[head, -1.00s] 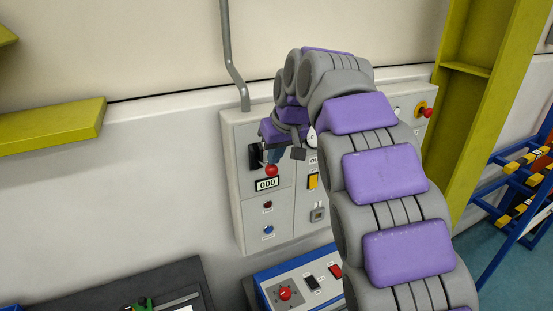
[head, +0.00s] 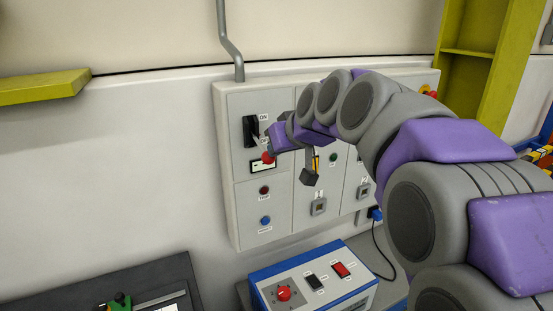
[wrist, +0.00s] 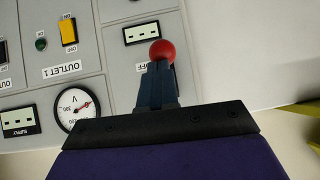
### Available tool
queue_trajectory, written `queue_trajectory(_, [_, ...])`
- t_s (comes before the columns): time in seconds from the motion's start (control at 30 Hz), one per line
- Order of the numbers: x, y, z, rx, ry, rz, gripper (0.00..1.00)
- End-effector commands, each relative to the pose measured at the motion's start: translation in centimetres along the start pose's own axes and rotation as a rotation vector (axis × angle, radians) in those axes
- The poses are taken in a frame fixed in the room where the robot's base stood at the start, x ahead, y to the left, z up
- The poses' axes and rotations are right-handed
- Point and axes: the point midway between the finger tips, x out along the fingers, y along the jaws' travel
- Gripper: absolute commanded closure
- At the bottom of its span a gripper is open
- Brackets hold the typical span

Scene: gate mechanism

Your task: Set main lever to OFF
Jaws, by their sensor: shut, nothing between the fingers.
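The main lever has a black mount (head: 251,131) at the upper left of the grey wall panel, with an ON label beside its top. Its red ball knob (head: 268,157) sits low, in front of the small display. In the wrist view the red knob (wrist: 162,51) lies just beyond the tips of my gripper (wrist: 157,72), near an OFF label (wrist: 142,67). My gripper is shut and empty. I cannot tell whether its fingertips touch the knob. The lever's shaft is mostly hidden by my gripper in the wrist view.
The wall panel (head: 236,205) also carries buttons and switches, with a gauge (wrist: 76,108) in the wrist view. A blue and white control box (head: 315,283) stands below. A yellow-green shelf (head: 40,87) juts out at left. Bare wall lies left of the panel.

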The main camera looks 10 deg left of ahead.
Motion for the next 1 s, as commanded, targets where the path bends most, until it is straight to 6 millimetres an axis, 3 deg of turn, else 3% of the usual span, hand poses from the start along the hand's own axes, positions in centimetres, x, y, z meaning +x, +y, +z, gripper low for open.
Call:
queue_trajectory(0.1, [1.1,-0.1,1.5,-0.002,0.067,-0.005,1.0])
queue_trajectory(0.37, [2.0,0.0,2.6,-0.01,0.204,-0.003,1.0])
queue_trajectory(1.0, [3.2,0.2,3.5,-0.012,0.198,-0.001,1.0])
